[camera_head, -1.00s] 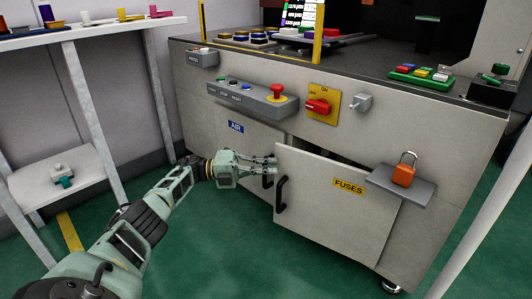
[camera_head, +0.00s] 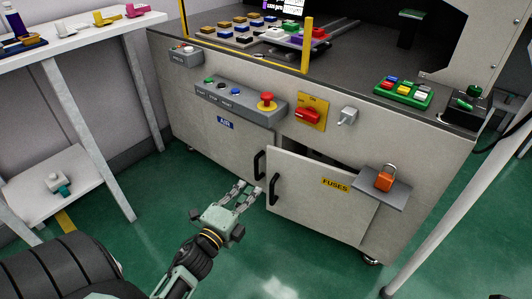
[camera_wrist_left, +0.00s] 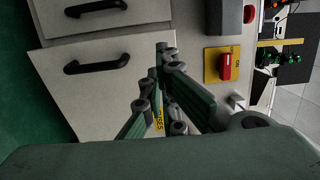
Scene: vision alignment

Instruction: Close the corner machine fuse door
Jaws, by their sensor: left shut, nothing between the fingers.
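The fuse door (camera_head: 312,208) is a light grey panel with a yellow FUSES label (camera_head: 335,185) and a black handle (camera_head: 274,189) near its left edge. It stands ajar, with a dark gap along its top. In the left wrist view the door (camera_wrist_left: 90,105) lies sideways, with its handle (camera_wrist_left: 97,64) at upper left. My left gripper (camera_head: 252,191) is shut and empty, just left of the door's handle edge; whether it touches is unclear. In the left wrist view its fingers (camera_wrist_left: 163,62) partly cover the door and label. My right gripper is out of view.
The AIR door (camera_head: 215,140) beside it has its own black handle (camera_head: 260,164). A small shelf (camera_head: 382,190) with an orange padlock (camera_head: 385,179) juts out at the fuse door's right. A control box (camera_head: 238,101) sits above. A white table (camera_head: 70,45) stands left; green floor is clear in front.

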